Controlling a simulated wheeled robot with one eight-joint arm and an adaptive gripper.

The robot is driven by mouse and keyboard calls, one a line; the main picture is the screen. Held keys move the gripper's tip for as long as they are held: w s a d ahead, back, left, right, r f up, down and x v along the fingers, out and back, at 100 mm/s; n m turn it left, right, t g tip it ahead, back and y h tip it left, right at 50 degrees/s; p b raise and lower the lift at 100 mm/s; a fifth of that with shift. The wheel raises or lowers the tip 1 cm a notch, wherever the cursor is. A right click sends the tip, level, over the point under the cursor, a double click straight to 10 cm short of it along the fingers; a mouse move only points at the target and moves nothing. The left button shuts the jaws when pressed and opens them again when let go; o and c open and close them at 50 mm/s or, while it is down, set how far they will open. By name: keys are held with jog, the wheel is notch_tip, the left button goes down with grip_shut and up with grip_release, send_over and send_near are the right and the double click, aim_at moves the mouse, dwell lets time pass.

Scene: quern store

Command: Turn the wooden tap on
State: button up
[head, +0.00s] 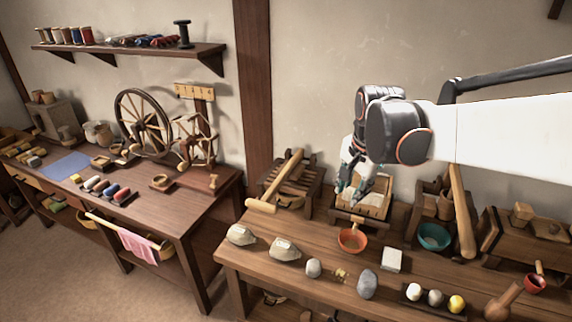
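My gripper (358,183) points down at a wooden box (372,211) with a pale inside, on the right workbench. The fingers are small and dark against the box, and I cannot tell whether they are open or shut, or touching anything. An orange bowl (352,246) sits in front of the box, with a small brown piece above or in it. I cannot make out the wooden tap for certain; it may be that piece or be hidden by my gripper.
The workbench (325,283) also bears a wooden mallet (262,205), a teal bowl (434,237), a white block (391,260), several stones and a tray of round things. A wooden post (252,80) and a spinning-wheel table (180,210) stand left.

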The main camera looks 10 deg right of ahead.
jog(key=w+d+f+m+g+p, duration=0.2)
jog(key=w+d+f+m, duration=0.3)
jog(key=w, duration=0.4)
jog(key=m+g+p, duration=0.1)
jog(key=m, duration=0.6)
send_over(358, 217)
notch_tip(358, 217, down, 7)
notch_tip(358, 217, down, 13)
jog(key=b, duration=0.4)
jog(key=shift+w+f, duration=0.1)
jog(key=shift+f, duration=0.1)
grip_shut()
